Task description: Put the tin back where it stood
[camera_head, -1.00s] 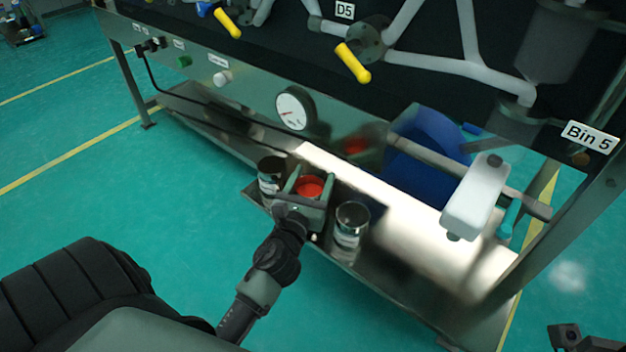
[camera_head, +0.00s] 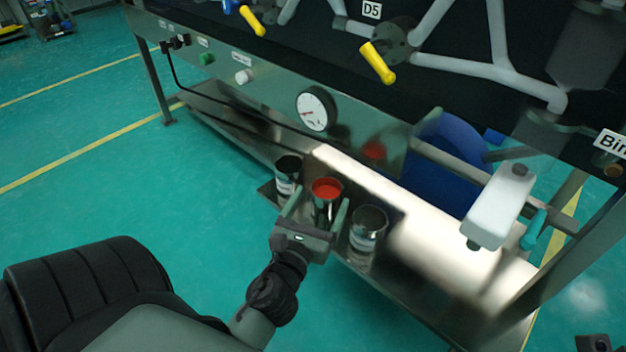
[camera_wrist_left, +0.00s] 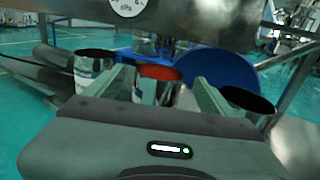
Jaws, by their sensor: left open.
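A metal tin with red contents (camera_head: 326,190) stands upright on the shelf, between two other tins with dark insides: one on its left (camera_head: 287,174) and one on its right (camera_head: 366,230). My left gripper (camera_head: 318,212) is open, with its two fingers on either side of the red tin. In the left wrist view the red tin (camera_wrist_left: 157,86) shows between the two spread fingers, and I cannot tell whether they touch it. The left tin (camera_wrist_left: 93,68) and right tin (camera_wrist_left: 245,105) stand outside the fingers. My right gripper is not clearly visible.
The long steel shelf (camera_head: 430,255) runs under the machine panel with a round gauge (camera_head: 312,111). A white block-shaped part (camera_head: 500,206) and a blue drum (camera_head: 447,160) are to the right. Green floor is open at the left.

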